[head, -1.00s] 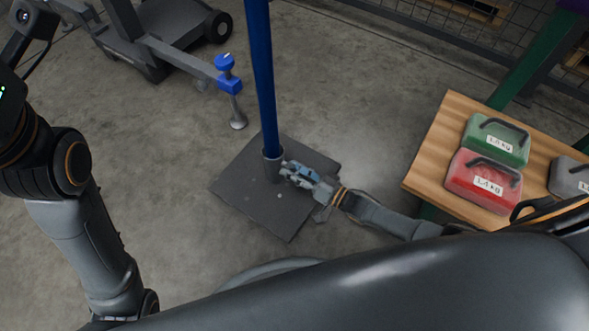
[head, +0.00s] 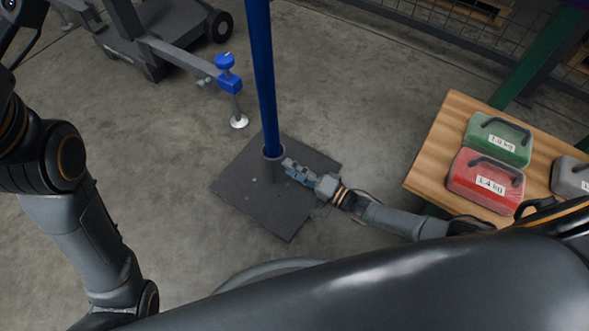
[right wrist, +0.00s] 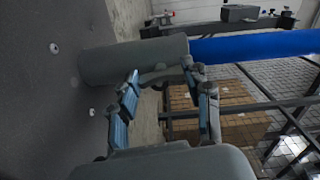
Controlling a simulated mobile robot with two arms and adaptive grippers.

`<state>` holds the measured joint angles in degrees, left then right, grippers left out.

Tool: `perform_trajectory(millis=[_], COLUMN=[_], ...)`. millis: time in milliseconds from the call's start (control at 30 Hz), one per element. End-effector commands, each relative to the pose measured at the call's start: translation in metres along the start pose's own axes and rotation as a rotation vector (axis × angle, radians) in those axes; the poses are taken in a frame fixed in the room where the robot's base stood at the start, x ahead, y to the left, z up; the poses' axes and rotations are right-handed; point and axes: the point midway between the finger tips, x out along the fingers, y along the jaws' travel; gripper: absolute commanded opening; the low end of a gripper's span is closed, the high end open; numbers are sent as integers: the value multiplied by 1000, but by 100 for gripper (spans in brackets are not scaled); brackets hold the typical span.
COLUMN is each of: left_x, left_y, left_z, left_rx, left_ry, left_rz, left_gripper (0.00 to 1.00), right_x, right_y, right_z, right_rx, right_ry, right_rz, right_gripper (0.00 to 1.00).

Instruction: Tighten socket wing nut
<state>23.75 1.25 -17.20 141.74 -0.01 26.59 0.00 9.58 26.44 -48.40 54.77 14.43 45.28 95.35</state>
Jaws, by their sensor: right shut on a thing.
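A blue pole (head: 263,80) stands upright in a short grey socket (head: 273,154) on a dark square base plate (head: 240,190). In the right wrist view the socket (right wrist: 130,60) lies sideways between the plate and the blue pole (right wrist: 255,45). My right gripper (head: 288,164) is at the near right side of the socket. In the right wrist view its jaws (right wrist: 160,78) are shut on a small grey part at the socket's side, the wing nut (right wrist: 156,76), mostly hidden between the fingers. My left arm shows at the left, but its gripper is out of view.
A wooden table (head: 427,150) at the right holds a green weight (head: 492,148), a red weight (head: 480,188) and a grey one (head: 570,178). A wheeled frame with a blue-knobbed foot (head: 228,80) stands at the back left. The floor left of the plate is clear.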

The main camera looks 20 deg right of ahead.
Motion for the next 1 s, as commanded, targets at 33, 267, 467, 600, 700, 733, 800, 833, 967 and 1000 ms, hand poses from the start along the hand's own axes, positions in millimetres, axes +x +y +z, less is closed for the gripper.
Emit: perform_trajectory(millis=[33, 267, 467, 600, 700, 733, 800, 833, 967, 1000], left_x=[0, 1, 1, 0, 0, 0, -1, -1, -1, -1], left_y=[0, 0, 0, 1, 1, 1, 2, 2, 2, 2], left_z=[-1, -1, -1, 0, 0, 0, 0, 0, 1, 1], left_rx=[0, 1, 1, 1, 2, 2, 3, 3, 3, 3], left_ry=[4, 6, 5, 2, 0, -1, -2, -3, -4, -4], left_rz=[0, 2, 3, 6, 9, 10, 12, 13, 13, 13], left_gripper=[40, 40, 40, 40, 40, 40, 40, 40, 40, 40], right_x=[0, 0, 0, 0, 0, 0, 0, 0, 0, 0], right_y=[1, 1, 0, 0, 0, 0, 0, 0, 0, 0], right_z=[0, 0, 0, 0, 0, 0, 0, 0, 0, 0], right_rx=[15, 56, 61, 60, 60, 60, 60, 60, 59, 59], right_ry=[0, 1, 0, 0, 0, 0, 0, 0, 0, 0], right_rz=[3, 3, 2, 2, 2, 2, 2, 2, 1, 1], right_gripper=[17, 17, 17, 17, 55, 61, 72, 72, 72, 72])
